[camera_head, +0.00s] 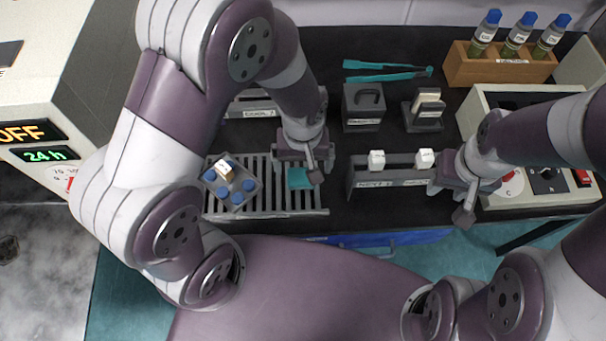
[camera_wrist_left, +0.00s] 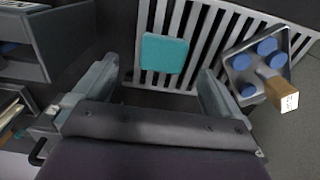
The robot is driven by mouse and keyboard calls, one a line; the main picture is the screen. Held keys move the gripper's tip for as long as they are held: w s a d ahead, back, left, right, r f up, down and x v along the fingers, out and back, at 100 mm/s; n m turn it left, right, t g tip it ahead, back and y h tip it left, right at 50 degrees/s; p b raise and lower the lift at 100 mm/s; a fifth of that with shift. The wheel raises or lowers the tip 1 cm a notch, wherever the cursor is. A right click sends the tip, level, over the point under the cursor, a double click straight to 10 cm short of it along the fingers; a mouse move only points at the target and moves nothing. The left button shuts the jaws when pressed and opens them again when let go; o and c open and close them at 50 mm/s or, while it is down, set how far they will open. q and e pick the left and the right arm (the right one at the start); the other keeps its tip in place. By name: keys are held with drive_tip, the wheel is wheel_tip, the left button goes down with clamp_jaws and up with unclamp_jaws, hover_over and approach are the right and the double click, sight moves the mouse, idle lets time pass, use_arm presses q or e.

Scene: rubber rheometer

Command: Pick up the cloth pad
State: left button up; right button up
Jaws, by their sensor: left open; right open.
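The cloth pad is a small teal square (camera_head: 298,178) on the slatted grey rack (camera_head: 275,200). In the left wrist view the pad (camera_wrist_left: 164,54) lies flat on the rack's slats, ahead of my fingers and between their lines. My left gripper (camera_head: 312,176) is open above the rack, beside and partly over the pad in the head view. It also shows in the left wrist view (camera_wrist_left: 160,85), with nothing between its fingers. My right gripper (camera_head: 462,207) is open and empty near the rack labelled NEXT, at the right.
A metal tray (camera_head: 237,199) with several blue round pieces and a labelled block sits on the rack, left of the pad. A NEXT rack (camera_head: 396,181) holds two white blocks. Teal tweezers (camera_head: 385,72) and a wooden vial holder (camera_head: 480,72) lie further back.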

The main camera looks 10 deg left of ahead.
sight(301, 177)
use_arm(q)
drive_tip(key=f, duration=0.4)
drive_tip(key=shift+s+a+f, duration=0.15)
drive_tip(key=shift+s+a, duration=0.05)
drive_tip(key=shift+s, duration=0.15)
drive_tip(key=shift+w+f, duration=0.15)
drive_tip(key=shift+f, duration=0.05)
drive_tip(key=c, duration=1.1)
drive_tip(key=shift+r, duration=0.15)
drive_tip(key=r, duration=0.4)
drive_tip(key=shift+s+d+r, duration=0.2)
drive_tip(key=shift+s+d, duration=0.05)
drive_tip(key=shift+d, duration=0.05)
drive_tip(key=s+d+r, duration=0.4)
drive_tip(key=s+d, duration=0.1)
drive_tip(key=s+d+r, duration=0.2)
drive_tip(key=s, duration=0.1)
drive_tip(key=shift+d+r, duration=0.2)
drive_tip(key=shift+d, duration=0.15)
